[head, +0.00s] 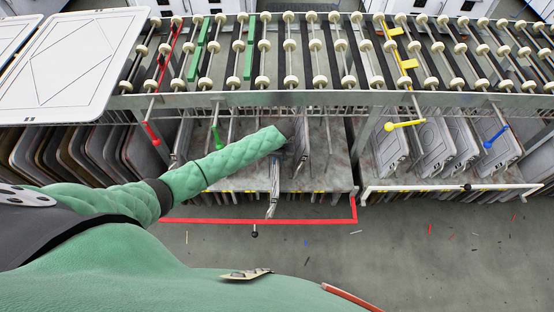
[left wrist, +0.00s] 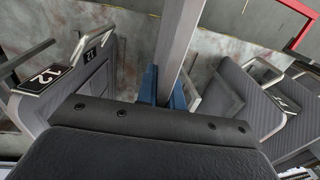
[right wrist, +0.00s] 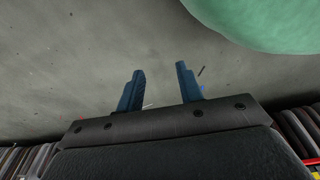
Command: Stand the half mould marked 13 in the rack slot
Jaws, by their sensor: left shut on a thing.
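My left arm reaches into the rack bay (head: 340,165) under the roller conveyor, with the left gripper (left wrist: 164,92) at its end. In the head view a narrow grey plate edge (head: 274,180) shows just below the gripper. My right gripper (right wrist: 160,75) is open and empty above the floor.
The roller conveyor (head: 300,55) runs above the rack. More grey moulds (head: 435,145) stand in the bay to the right. A red rail (head: 255,221) edges the bay's front. The floor (head: 430,245) in front is open, with small scraps.

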